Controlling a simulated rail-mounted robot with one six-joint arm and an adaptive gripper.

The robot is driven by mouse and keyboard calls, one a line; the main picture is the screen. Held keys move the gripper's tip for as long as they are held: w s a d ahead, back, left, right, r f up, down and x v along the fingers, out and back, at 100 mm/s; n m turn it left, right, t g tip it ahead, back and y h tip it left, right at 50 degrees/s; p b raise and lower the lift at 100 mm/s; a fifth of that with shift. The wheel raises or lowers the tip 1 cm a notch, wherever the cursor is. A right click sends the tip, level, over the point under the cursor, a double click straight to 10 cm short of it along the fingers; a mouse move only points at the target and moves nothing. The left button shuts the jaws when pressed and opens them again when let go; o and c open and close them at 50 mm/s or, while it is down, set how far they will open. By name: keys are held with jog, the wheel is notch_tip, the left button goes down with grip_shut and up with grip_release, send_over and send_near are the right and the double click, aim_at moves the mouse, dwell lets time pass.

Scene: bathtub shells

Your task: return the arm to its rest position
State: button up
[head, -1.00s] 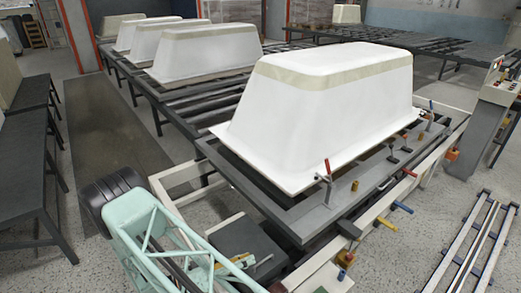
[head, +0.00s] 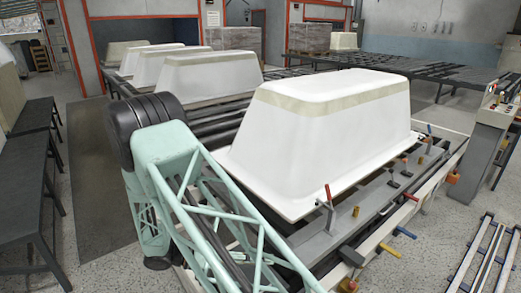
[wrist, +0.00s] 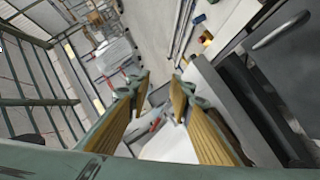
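My arm (head: 185,195), a mint-green lattice link with a black joint, stands raised at the front left in the head view and covers part of the frame and rollers behind it. My gripper is out of the head view. In the wrist view my gripper (wrist: 160,88) shows two fingers with ribbed yellow pads standing apart, with nothing held between them. A white surface (wrist: 168,146) lies beyond the fingers; I cannot tell which object it is.
A white bathtub shell (head: 325,135) sits upside down on a clamp frame (head: 345,238) right of my arm. More shells (head: 205,75) stand behind on rollers. Dark benches (head: 30,180) line the left. A control post (head: 487,145) stands right. The left aisle (head: 95,190) is clear.

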jog(key=s+d+r+g+y, duration=0.25)
jog(key=d+r, duration=0.25)
jog(key=r, duration=0.3)
jog(key=s+d+r+g+y, duration=0.15)
jog(key=s+d+r, duration=0.25)
jog(key=r, duration=0.4)
jog(key=s+d+r+g+y, duration=0.1)
jog(key=s+d+r+y, duration=0.15)
jog(key=d+r, duration=0.45)
jog(key=s+d+r+n+t+y, duration=0.2)
jog(key=s+r+t+y, duration=0.1)
jog(key=s+r, duration=0.6)
jog(key=s+d+r+n+t+y, duration=0.2)
jog(key=s+r+y, duration=0.3)
jog(key=s+r, duration=0.5)
jog(key=shift+s+d+n+t, duration=0.15)
jog(key=shift+s+n+t, duration=0.45)
jog(key=shift+s, duration=3.55)
